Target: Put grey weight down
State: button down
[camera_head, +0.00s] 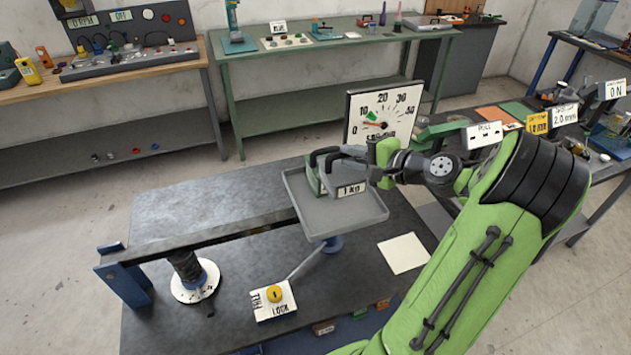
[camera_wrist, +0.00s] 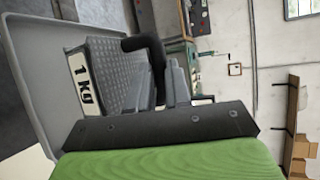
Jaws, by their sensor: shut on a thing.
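The grey weight (camera_head: 350,188), labelled "1 kg", is at the grey tray (camera_head: 345,222) in the middle of the dark table. My gripper (camera_head: 333,158) comes in from the right and is shut on the weight's dark handle. In the wrist view the weight (camera_wrist: 110,75) shows its white "1 KG" label and ribbed grey body, with my gripper's fingers (camera_wrist: 170,80) at its handle. The tray's raised rim (camera_wrist: 22,80) runs beside the weight there. I cannot tell whether the weight's underside touches the tray.
A dial gauge (camera_head: 383,113) stands behind the tray. A white card (camera_head: 403,253) lies right of it. The left tabletop (camera_head: 200,200) is bare.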

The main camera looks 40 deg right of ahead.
aim_at(350, 188)
notch_tip(350, 188, down, 10)
jog(key=shift+r+b, duration=0.1)
jog(key=shift+b, duration=0.85)
jog(key=shift+s+r, duration=0.1)
jog(key=c, duration=1.1)
grip_release()
jog(key=shift+f, duration=0.2)
jog(key=shift+o, duration=0.2)
jog(key=shift+r, duration=0.1)
